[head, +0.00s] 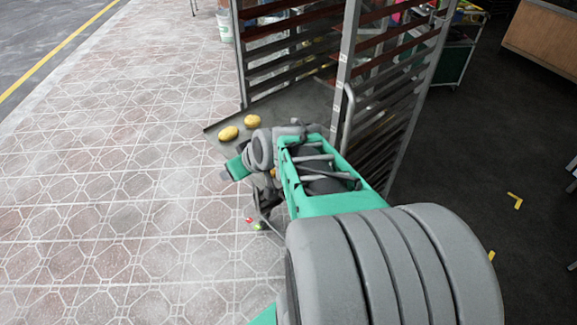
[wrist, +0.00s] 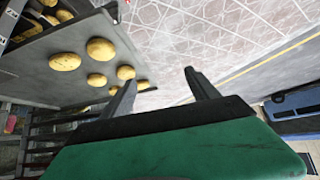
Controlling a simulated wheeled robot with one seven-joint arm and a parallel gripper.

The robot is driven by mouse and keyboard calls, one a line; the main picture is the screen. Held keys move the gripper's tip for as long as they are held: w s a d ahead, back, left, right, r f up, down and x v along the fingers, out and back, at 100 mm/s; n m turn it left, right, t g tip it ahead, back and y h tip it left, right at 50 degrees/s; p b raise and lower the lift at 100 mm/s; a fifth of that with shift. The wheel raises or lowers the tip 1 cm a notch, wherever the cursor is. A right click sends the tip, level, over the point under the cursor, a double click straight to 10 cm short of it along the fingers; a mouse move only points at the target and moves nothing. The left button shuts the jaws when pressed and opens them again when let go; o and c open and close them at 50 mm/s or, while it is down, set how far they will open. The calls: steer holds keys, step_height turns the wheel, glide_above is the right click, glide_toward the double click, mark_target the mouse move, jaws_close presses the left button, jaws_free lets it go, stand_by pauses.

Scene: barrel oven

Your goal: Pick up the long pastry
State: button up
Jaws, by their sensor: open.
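Several rounded, golden-brown pastries lie on a grey tray (wrist: 45,83) in the wrist view. One oval pastry (wrist: 65,62) is near the tray's left, another pastry (wrist: 100,49) sits to its right, and a smaller one (wrist: 126,72) is close to my left finger. None is clearly long, so I cannot tell which is the long pastry. The head view shows two pastries (head: 228,133) (head: 252,120) on the tray (head: 214,127); my arm hides the rest. My gripper (wrist: 161,77) is open, with nothing between its fingers. In the head view it hangs beside the tray.
A tall metal rack (head: 345,55) with many shelves stands behind the tray, its uprights close to my arm. Patterned paving (head: 110,190) lies open at the left. A dark floor (head: 480,190) is at the right. A blue vehicle (wrist: 296,104) shows in the wrist view.

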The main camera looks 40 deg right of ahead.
steer(key=o, duration=0.3)
steer(key=d+f+t+b, duration=0.1)
steer(key=d+f, duration=0.2)
steer(key=d, duration=0.1)
steer(key=d+f+m+t+h+b, duration=0.1)
steer(key=d+f+b, duration=0.1)
steer(key=d, duration=0.3)
steer(key=d+f+m+t+h+b, duration=0.1)
steer(key=d+f, duration=0.4)
steer(key=shift+d, duration=0.15)
steer(key=shift+o, duration=1.3)
steer(key=s+d+m+t+h+b, duration=0.1)
steer(key=s+d+m+h, duration=0.1)
steer(key=d, duration=0.5)
steer(key=shift+s+f+h, duration=0.25)
steer(key=shift+f+h, duration=0.05)
steer(key=shift+f, duration=0.15)
steer(key=x, duration=0.2)
steer(key=p+x, duration=0.1)
steer(key=x, duration=0.4)
steer(key=shift+w+r+p, duration=0.3)
steer(key=shift+w+p, duration=0.1)
steer(key=shift+w, duration=0.1)
